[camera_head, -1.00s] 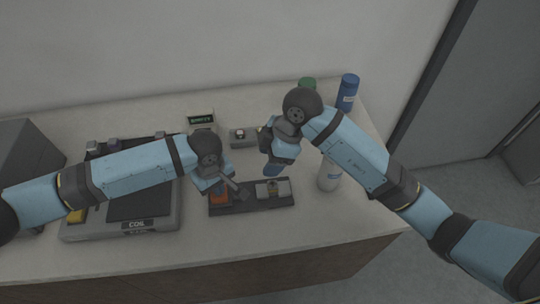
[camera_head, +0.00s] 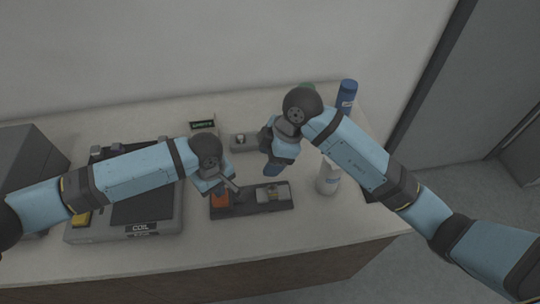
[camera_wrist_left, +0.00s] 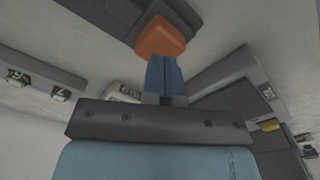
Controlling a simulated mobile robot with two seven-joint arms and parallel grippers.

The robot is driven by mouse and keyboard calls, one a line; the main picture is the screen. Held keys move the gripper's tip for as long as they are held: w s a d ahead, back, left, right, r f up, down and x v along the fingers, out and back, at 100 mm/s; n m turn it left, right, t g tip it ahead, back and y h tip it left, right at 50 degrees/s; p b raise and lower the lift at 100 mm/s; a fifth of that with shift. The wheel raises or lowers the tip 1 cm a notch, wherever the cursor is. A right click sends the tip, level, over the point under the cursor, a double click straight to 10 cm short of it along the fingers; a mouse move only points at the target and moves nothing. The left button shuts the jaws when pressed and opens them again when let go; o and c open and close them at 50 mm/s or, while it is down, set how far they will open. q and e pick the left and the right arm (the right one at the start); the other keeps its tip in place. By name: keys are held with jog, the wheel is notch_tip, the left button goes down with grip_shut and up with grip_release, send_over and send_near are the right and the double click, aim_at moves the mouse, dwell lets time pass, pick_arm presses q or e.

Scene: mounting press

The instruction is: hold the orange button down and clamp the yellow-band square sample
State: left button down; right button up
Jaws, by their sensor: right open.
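The mounting press (camera_head: 255,209) is a dark, low base near the counter's front. Its orange button (camera_head: 220,201) is at the left end, partly covered by my left gripper (camera_head: 233,187). In the left wrist view, the blue fingers (camera_wrist_left: 164,75) are together, with their tips at the orange button (camera_wrist_left: 160,38); they appear to touch it. A small sample with a yellowish band (camera_head: 272,195) sits between grey blocks on the press's right part; its contact with them is too small to tell. My right gripper (camera_head: 271,166) is open, behind and above the press, apart from the sample.
A flat device labelled COIL (camera_head: 142,228) stands left of the press. A small grey holder (camera_head: 243,142) and a dark-faced display (camera_head: 202,126) are behind. A white bottle (camera_head: 328,178) and a blue bottle (camera_head: 347,94) stand right. The front counter strip is clear.

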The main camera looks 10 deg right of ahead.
pick_arm(q)
jog(key=shift+r+p, duration=2.45)
jog(key=shift+p, duration=0.4)
jog(key=shift+r, duration=0.15)
notch_tip(320, 180, up, 13)
jog(key=b, duration=0.1)
jog(key=shift+r+b, duration=0.2)
jog(key=shift+b, duration=0.1)
